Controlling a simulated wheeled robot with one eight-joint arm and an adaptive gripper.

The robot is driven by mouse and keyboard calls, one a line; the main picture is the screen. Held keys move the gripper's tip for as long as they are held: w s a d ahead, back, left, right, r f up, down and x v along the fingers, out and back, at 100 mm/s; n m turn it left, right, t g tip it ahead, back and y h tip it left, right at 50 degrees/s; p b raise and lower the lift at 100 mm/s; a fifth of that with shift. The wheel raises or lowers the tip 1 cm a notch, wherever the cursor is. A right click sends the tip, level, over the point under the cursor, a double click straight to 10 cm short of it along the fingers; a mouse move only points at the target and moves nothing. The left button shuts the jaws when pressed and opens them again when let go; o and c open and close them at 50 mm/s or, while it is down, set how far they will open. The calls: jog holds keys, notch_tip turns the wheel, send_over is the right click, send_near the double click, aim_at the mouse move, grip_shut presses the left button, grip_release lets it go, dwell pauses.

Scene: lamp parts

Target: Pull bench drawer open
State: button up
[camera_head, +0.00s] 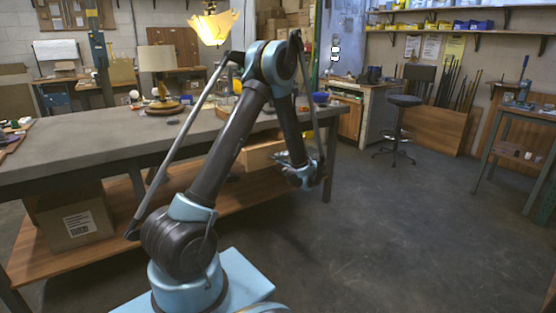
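The bench (90,150) has a grey top and a lower wooden shelf. A light wooden drawer (262,153) shows under the bench top, right of the middle, partly behind my arm. I cannot tell how far out it stands. My gripper (290,163) points left at the end of my lowered arm, close to the drawer's right end. Its fingers are small and partly hidden, so I cannot tell whether they are open or touch the drawer or a handle.
A lit lamp shade (214,27) is above the bench. A round wooden base (165,106) with lamp parts stands on the top. A cardboard box (75,217) sits on the shelf. The bench leg (327,163) is close right of my gripper. Floor to the right is clear up to a stool (405,100).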

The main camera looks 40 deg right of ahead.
jog(key=v, duration=0.8)
jog(key=shift+s, duration=0.3)
